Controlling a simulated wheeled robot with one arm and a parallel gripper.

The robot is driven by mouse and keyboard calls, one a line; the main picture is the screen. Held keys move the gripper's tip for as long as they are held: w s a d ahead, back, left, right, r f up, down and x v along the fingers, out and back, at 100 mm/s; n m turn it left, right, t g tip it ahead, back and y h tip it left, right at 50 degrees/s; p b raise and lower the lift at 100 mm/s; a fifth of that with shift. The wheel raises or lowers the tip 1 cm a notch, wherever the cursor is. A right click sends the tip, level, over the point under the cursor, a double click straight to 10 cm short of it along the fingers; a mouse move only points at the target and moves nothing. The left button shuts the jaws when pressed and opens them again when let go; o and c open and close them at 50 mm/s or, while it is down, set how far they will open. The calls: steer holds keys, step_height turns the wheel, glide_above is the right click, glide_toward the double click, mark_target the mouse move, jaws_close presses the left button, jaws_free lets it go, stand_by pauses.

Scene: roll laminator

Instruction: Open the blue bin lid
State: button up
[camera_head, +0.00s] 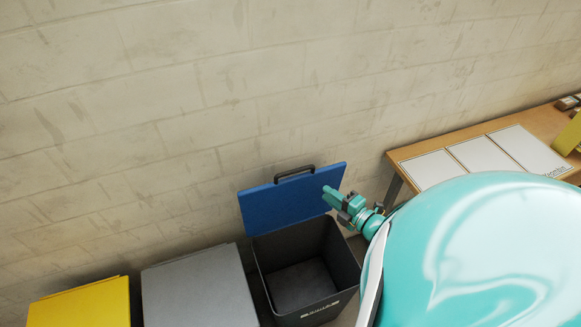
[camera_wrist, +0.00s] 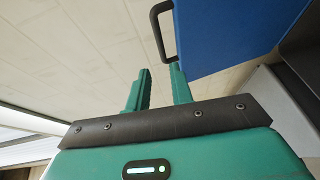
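The blue bin lid (camera_head: 291,198) stands raised and tilted back near the wall, above the open dark bin (camera_head: 268,270). The bin's inside shows and looks empty. A black handle (camera_head: 294,172) sits on the lid's top edge; it also shows in the wrist view (camera_wrist: 156,32), beyond my fingertips. My gripper (camera_head: 328,193) is at the right part of the lid. In the wrist view my gripper (camera_wrist: 161,72) has its fingers apart with nothing between them. Its right finger is beside the blue lid (camera_wrist: 225,35); I cannot tell whether they touch.
A grey-lidded bin (camera_head: 200,285) and a yellow-lidded bin (camera_head: 80,303) stand to the left. A wooden table (camera_head: 410,153) with white sheets (camera_head: 480,154) is to the right. A block wall (camera_head: 180,90) runs behind everything.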

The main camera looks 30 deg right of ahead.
mark_target(293, 176)
steer(key=w+a, duration=0.1)
steer(key=w, duration=0.4)
steer(key=w+f+p, duration=0.1)
steer(key=w, duration=0.4)
steer(key=w+a+p, duration=0.1)
steer(key=w, duration=0.5)
steer(key=shift+w+a+f, duration=0.1)
steer(key=shift+a+f, duration=0.05)
steer(key=shift+a, duration=0.15)
steer(key=shift+w+a+f+p, duration=0.1)
steer(key=shift+w+f+p, duration=0.1)
steer(key=shift+w+p, duration=0.1)
jaws_close()
